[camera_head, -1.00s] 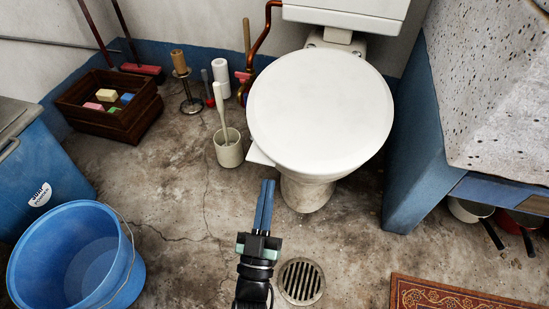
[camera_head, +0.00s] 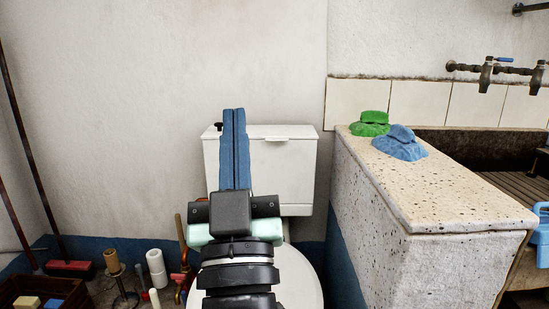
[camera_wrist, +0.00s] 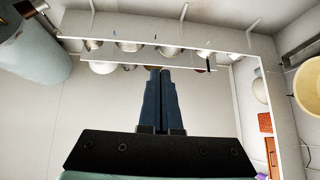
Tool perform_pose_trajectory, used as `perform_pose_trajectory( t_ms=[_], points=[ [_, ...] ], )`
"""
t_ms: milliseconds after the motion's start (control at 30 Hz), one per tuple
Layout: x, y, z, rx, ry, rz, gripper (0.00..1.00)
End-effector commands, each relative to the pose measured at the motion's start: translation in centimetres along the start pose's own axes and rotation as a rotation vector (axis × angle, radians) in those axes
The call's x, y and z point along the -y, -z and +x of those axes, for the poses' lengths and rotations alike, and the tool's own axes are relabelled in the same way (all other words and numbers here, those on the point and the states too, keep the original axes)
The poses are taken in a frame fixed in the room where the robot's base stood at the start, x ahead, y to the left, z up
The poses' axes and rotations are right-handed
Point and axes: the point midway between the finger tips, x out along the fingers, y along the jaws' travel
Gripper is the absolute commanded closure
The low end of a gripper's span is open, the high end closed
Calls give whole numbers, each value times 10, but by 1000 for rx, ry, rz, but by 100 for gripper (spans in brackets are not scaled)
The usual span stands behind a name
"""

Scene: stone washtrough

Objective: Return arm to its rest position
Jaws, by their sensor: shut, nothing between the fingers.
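My gripper (camera_head: 235,112) is raised in the middle of the head view, in front of the white toilet cistern (camera_head: 275,165) and the wall. Its two long blue fingers point up and lie together, with nothing between them. In the wrist view my gripper (camera_wrist: 160,72) also shows shut and empty, pointing towards a wall with a shelf (camera_wrist: 235,59). My arm's dark links hide part of the toilet lid (camera_head: 298,275).
Taps (camera_head: 486,75) are on the wall behind. A wooden crate (camera_head: 70,298) and a paper roll (camera_head: 156,268) are low at left.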

Motion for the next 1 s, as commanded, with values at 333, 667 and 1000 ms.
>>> perform_pose_trajectory(
  t_ms=[333, 667, 1000],
  points=[
    [-55, 211, 39, -99, -91, 26, 100],
    [-60, 277, 101, -94, -87, 25, 100],
    [-68, 354, 169, -94, -86, 25, 100]
  ],
)
